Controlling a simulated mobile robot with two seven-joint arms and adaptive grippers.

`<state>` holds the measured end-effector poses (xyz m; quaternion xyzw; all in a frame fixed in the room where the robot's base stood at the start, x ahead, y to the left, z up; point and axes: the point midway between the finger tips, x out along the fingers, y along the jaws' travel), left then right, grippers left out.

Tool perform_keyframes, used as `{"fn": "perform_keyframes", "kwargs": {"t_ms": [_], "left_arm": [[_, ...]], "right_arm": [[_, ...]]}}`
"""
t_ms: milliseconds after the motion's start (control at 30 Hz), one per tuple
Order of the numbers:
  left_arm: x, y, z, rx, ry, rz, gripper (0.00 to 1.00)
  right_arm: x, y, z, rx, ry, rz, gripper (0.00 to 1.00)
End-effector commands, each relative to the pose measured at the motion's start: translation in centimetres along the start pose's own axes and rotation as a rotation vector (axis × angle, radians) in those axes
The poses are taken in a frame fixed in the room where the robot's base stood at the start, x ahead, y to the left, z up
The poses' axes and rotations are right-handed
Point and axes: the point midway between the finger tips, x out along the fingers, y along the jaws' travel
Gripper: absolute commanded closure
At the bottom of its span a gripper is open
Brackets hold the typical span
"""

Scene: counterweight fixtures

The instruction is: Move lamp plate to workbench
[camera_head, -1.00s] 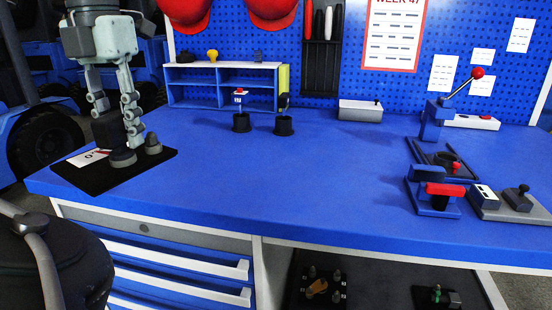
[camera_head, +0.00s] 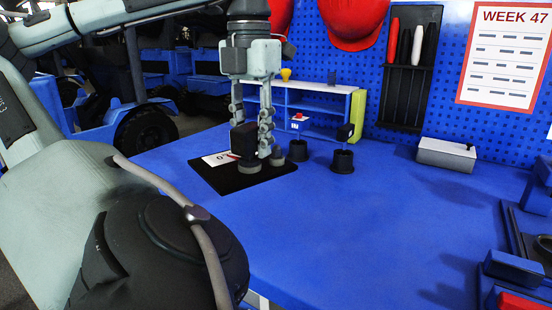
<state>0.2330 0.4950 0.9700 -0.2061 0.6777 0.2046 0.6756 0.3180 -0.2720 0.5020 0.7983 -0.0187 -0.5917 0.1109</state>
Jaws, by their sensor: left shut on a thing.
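My left gripper (camera_head: 252,147) reaches down from above over a black mat at the left end of the blue workbench (camera_head: 360,220). Its grey fingers are shut on a dark block (camera_head: 243,139), which sits at or just above the mat; contact is unclear. I cannot tell whether this block is part of the lamp plate. No plate with a lamp can be made out clearly in the current view. My right gripper is not in view.
The black mat (camera_head: 225,181) carries a white card (camera_head: 218,158) and round grey pieces (camera_head: 278,158). Black cups (camera_head: 343,161), a blue shelf (camera_head: 325,108) and a grey box (camera_head: 446,154) stand behind. Fixtures (camera_head: 515,268) occupy the right. The middle is clear.

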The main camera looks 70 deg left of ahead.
Motion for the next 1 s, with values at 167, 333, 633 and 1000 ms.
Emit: {"fn": "perform_keyframes", "kwargs": {"t_ms": [167,333,633,1000], "left_arm": [[1.5,-2.0,2.5,0.004,-0.003,-0.003,1.0],[3.3,-3.8,4.9,0.003,-0.003,-0.004,1.0],[5.5,-6.0,7.9,0.001,-0.006,-0.004,1.0],[8.2,-6.3,8.3,-0.001,-0.007,-0.002,1.0]], "right_arm": [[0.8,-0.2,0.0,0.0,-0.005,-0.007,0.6],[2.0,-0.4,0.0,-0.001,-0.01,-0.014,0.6],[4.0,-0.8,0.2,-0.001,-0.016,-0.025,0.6],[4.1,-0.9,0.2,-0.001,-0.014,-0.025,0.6]]}}
